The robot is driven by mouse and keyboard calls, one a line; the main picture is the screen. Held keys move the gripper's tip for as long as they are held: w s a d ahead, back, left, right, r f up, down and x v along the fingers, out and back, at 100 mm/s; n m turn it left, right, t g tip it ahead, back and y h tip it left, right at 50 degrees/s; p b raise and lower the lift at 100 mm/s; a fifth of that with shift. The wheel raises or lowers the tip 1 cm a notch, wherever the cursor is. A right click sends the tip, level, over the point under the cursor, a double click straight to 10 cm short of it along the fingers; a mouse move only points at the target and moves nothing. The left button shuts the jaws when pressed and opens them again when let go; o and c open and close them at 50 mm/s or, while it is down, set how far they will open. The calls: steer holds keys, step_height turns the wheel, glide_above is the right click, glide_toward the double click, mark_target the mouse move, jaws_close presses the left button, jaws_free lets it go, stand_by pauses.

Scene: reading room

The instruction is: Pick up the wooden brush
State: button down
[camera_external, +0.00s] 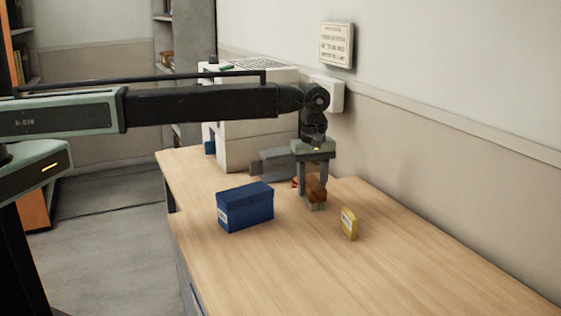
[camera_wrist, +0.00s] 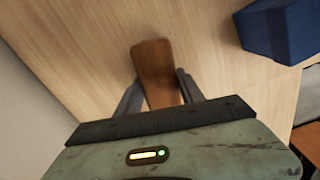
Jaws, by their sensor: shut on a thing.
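The wooden brush (camera_external: 317,190) is brown with a pale lower part that looks like bristles. My gripper (camera_external: 313,190) points down over the wooden table and is shut on the brush. In the wrist view the brush (camera_wrist: 153,70) sits between the two fingers of my gripper (camera_wrist: 156,85), its brown end reaching out past them. The pale underside is close to the table top; I cannot tell whether it touches.
A small yellow box (camera_external: 349,223) stands to the right. A small red thing (camera_external: 295,183) and a large pale machine (camera_external: 250,130) are behind. The table's front (camera_external: 380,285) is clear.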

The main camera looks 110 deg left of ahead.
mark_target(312, 182)
step_height(312, 182, up, 10)
steer(key=p, duration=1)
steer(key=shift+r, duration=0.15)
